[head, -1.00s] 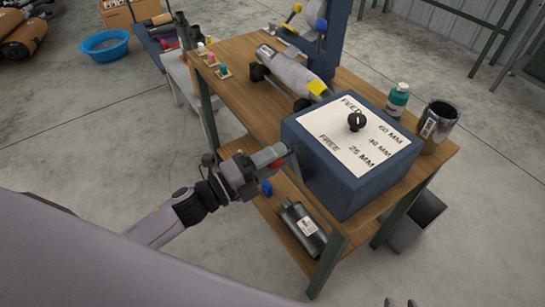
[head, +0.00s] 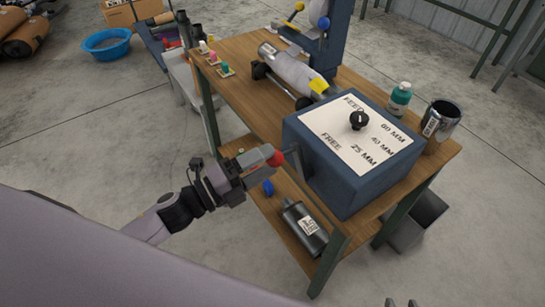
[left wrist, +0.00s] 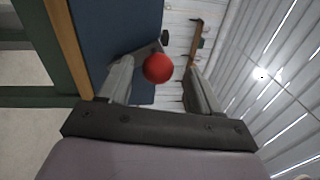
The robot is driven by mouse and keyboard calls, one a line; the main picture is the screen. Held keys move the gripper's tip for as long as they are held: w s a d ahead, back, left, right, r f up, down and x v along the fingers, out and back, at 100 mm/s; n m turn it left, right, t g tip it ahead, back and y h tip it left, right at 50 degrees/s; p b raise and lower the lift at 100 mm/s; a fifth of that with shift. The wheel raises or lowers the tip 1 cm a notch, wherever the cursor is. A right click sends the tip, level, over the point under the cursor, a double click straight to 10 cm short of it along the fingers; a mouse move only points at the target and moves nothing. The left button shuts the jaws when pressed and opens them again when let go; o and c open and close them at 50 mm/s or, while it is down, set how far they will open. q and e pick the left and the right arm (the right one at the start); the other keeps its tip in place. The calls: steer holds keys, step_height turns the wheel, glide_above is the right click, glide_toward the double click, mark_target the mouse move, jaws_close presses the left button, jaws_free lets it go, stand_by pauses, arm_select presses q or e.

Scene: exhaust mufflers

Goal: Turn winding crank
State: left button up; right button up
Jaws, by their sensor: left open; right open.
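The winding crank has a red ball knob (head: 276,159) and sits at the left side of a blue box (head: 345,185). The box top is a white plate (head: 352,140) with a black dial and the words FEED and FREE. My left gripper (head: 268,157) is at the knob, its fingers pointing toward the box. In the left wrist view the red knob (left wrist: 158,68) shows between the two spread fingers of the left gripper (left wrist: 155,85); I cannot tell whether they touch it. The crank's arm is mostly hidden.
The box stands on a wooden workbench (head: 240,70) with a muffler (head: 290,70) behind it. A green bottle (head: 399,98) and a metal can (head: 440,120) stand right of the box. A dark canister (head: 304,225) lies on the lower shelf.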

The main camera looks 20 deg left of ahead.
mark_target(275, 157)
arm_select(q)
steer(key=v, duration=0.4)
steer(key=shift+r, duration=0.1)
steer(key=shift+b, duration=0.3)
stand_by(1.4)
steer(key=w+d+m+g+b, duration=0.1)
steer(key=m, duration=0.4)
steer(key=w+d+m+g+h+b, duration=0.1)
steer(key=w+m, duration=0.1)
steer(key=m, duration=0.3)
steer(key=w+d+r+m+g+b, duration=0.1)
steer(key=m, duration=0.4)
steer(key=shift+w+d, duration=0.35)
steer(key=shift+d, duration=0.05)
steer(key=shift+w+d+f, duration=0.1)
steer(key=shift+w+d, duration=0.3)
steer(key=shift+d, duration=0.05)
